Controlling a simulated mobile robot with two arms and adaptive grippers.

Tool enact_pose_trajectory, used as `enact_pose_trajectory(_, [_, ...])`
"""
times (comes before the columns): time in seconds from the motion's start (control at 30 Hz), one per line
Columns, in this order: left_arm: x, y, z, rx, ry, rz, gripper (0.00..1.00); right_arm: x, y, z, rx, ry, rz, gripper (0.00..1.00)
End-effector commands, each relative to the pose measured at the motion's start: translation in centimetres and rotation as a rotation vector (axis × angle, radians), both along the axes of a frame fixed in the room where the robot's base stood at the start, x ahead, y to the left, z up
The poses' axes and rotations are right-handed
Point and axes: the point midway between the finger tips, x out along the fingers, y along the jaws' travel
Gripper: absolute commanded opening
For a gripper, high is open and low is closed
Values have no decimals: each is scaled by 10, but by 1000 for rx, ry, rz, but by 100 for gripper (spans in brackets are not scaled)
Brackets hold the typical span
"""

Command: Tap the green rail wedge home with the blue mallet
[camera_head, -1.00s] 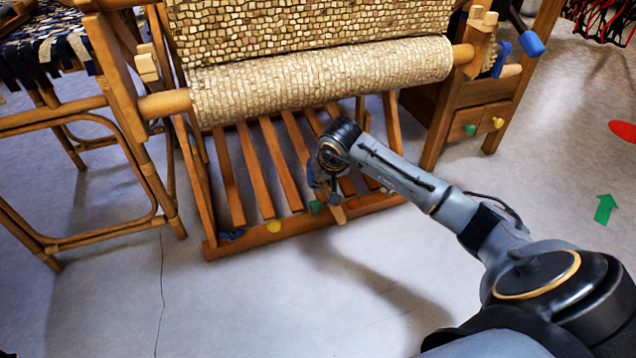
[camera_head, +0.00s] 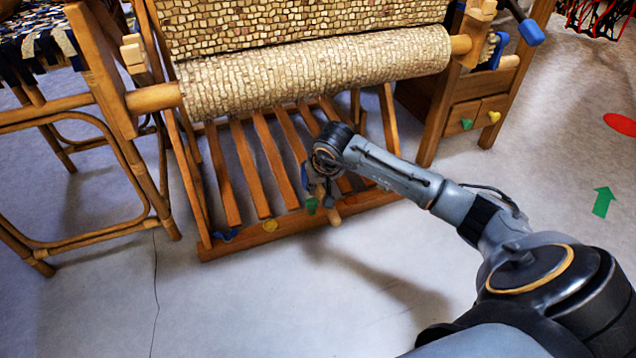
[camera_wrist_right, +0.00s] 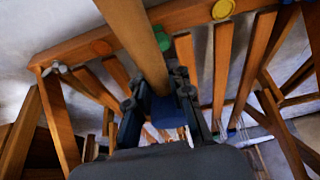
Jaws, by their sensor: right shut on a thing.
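The green rail wedge (camera_head: 312,205) sits at the front rail of the loom's slatted base. In the right wrist view it (camera_wrist_right: 162,40) shows just beside the mallet's wooden handle. My right gripper (camera_head: 322,188) is low over the slats, close above the wedge, and shut on the mallet. The mallet's wooden handle (camera_wrist_right: 135,35) runs away from between the fingers toward the front rail. Its blue head (camera_wrist_right: 170,115) shows between the fingers, partly hidden by them. I cannot tell whether the mallet touches the wedge. My left gripper is not in view.
The front rail (camera_head: 285,231) also carries a yellow piece (camera_head: 270,226) and a blue piece (camera_head: 225,236); an orange piece (camera_wrist_right: 100,46) shows in the wrist view. The woven cloth roll (camera_head: 320,72) hangs above. Open floor lies in front.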

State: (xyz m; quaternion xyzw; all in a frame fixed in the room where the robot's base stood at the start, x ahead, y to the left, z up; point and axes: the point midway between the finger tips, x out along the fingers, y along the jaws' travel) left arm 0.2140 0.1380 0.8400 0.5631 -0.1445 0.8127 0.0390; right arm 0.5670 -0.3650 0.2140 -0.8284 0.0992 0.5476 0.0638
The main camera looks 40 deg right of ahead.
Motion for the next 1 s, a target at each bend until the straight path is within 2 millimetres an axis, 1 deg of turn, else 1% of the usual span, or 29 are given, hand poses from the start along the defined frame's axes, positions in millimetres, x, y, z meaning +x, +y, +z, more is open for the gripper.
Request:
enact_pose_trajectory(0.43, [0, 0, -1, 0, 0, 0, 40, 1, 0, -1, 0, -3, 0, 0])
enact_pose_trajectory(0.47, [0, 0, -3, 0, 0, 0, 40, 1, 0, -3, 0, -3, 0, 0])
enact_pose_trajectory(0.53, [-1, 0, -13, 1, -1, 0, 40, 1, 0, -16, -2, -2, 1, 0])
enact_pose_trajectory(0.7, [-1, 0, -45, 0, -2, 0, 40, 0, -1, -63, -2, 0, 0, 0])
enact_pose_trajectory(0.77, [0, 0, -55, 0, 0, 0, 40, 1, -1, -77, -2, -2, 1, 0])
enact_pose_trajectory(0.8, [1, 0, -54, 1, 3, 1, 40, 1, 0, -77, 0, -4, 0, 0])
enact_pose_trajectory(0.83, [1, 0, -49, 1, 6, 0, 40, 1, 0, -71, 0, -4, 0, 0])
enact_pose_trajectory(1.0, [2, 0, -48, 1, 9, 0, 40, 0, 0, -72, 1, 0, 0, 0])
